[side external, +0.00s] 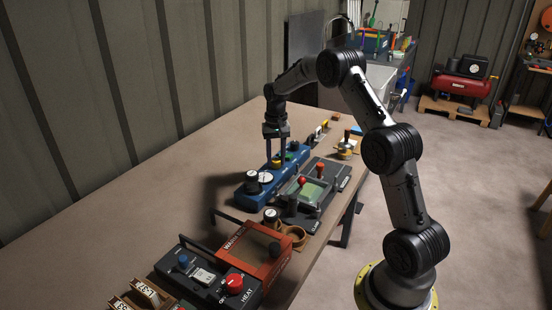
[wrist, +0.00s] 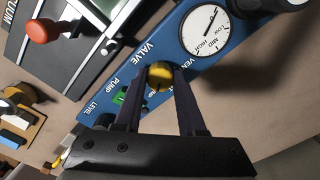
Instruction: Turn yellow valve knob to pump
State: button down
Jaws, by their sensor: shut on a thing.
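The yellow valve knob (wrist: 160,75) sits on a long blue panel (wrist: 120,80) lettered VALVE, with PUMP to the left of the knob and VENT to the right. My gripper (wrist: 159,82) is shut on the knob, with one dark finger on each side of it. The knob has a dark mark, but I cannot tell exactly which label it points to. In the side view my gripper (side external: 277,162) reaches straight down onto the blue panel (side external: 250,190), and the fingers partly hide the knob. A third label is partly covered by a finger.
A round gauge (wrist: 205,33) is on the panel beside the knob. A grey vacuum unit with a red-knobbed lever (side external: 303,181) stands close by. An orange-red case (side external: 250,250) stands nearer. The table's left side is clear.

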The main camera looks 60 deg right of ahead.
aim_at(276, 160)
jog(key=shift+r+m, duration=0.15)
jog(key=shift+m, duration=0.15)
dwell(0.4)
jog(key=c, duration=0.5)
grip_release()
notch_tip(276, 160, up, 14)
